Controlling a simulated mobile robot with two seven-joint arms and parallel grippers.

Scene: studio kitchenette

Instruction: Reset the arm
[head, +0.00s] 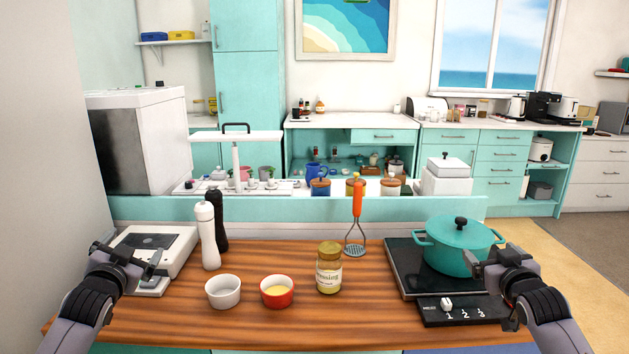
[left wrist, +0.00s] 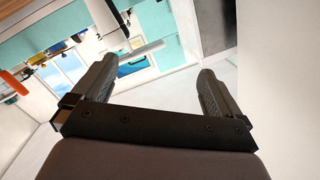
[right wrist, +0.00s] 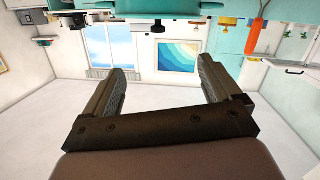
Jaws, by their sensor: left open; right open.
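My left gripper (head: 128,262) is open and empty at the left end of the wooden counter, in front of a white kitchen scale (head: 178,243). In the left wrist view its two fingers (left wrist: 155,72) are spread with nothing between them. My right gripper (head: 488,288) is open and empty at the counter's right side, in front of the teal lidded pot (head: 455,250). In the right wrist view its fingers (right wrist: 167,70) are also spread and empty. Whether the right gripper touches the pot or hob cannot be told from the head view.
The wooden counter (head: 250,325) holds a white bowl (head: 222,292), a red bowl (head: 277,292), a jar (head: 329,268), a white mill (head: 207,238), a black mill (head: 219,225) and an orange-handled masher (head: 357,205). The pot stands on a black hob (head: 405,262). The counter's front middle is clear.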

